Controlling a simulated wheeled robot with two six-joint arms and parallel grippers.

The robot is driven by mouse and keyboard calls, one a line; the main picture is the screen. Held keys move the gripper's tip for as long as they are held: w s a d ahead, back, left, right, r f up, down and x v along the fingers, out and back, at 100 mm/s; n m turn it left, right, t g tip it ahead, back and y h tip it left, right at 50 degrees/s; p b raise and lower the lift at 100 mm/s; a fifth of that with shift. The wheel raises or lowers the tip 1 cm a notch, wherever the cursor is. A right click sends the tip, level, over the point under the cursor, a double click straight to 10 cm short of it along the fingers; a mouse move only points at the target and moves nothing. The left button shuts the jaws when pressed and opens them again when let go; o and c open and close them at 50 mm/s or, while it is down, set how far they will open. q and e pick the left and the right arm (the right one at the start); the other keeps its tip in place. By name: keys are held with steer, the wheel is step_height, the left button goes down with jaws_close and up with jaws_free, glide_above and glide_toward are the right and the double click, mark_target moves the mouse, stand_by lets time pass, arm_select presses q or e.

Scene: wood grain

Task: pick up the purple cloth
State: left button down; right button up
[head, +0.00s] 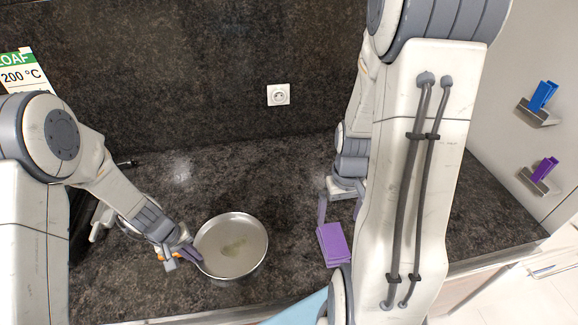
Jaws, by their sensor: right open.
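A purple cloth (334,245) lies folded on the dark counter, right of a metal pan. My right gripper (341,206) is open just behind and above the cloth, with its fingers pointing down. One finger shows near the cloth's back left edge; whether it touches is unclear. The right arm hides part of the area to the cloth's right. My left gripper (181,258) is at the left rim of the pan, and its grip on the rim or handle cannot be made out.
The round pan (233,228) stands on the counter (290,180). A wall socket (278,95) is on the dark backsplash. On the right wall, small brackets hold a blue item (543,95) and a purple item (545,168). The counter behind the pan is clear.

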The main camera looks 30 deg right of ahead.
mark_target(334, 240)
steer(key=shift+g, duration=0.6)
steer(key=f, duration=0.3)
steer(key=w+f, duration=0.1)
steer(key=f, duration=0.3)
steer(key=shift+w+d, duration=0.1)
steer(key=shift+w, duration=0.1)
steer(key=f, duration=0.2)
steer(key=s+f, duration=0.1)
steer(key=f, duration=0.2)
steer(key=c, duration=1.3)
step_height(334, 240, up, 10)
